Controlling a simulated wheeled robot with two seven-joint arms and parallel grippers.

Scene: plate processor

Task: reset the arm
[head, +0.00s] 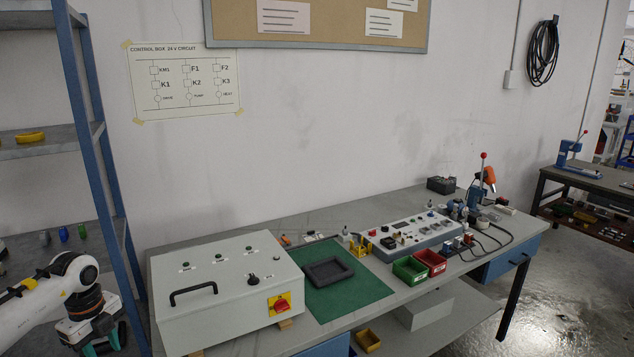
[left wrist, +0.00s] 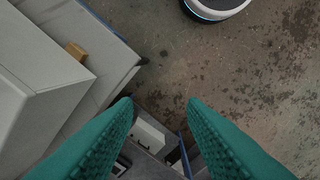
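My left arm comes in from the left in the head view, with its gripper (head: 104,346) low at the left, in front of the control box's left side. In the left wrist view the two green fingers (left wrist: 160,101) are spread wide apart with nothing between them. They point down past the edge of the workbench toward the floor. My right arm and gripper are not in view.
The control box (head: 225,285) stands on the workbench (head: 350,322), close to my left gripper. A blue-framed shelf (head: 85,110) rises at the left. A green mat (head: 347,297) with a dark tray (head: 328,260), red bin (head: 431,259) and green bin (head: 408,270) lie further right.

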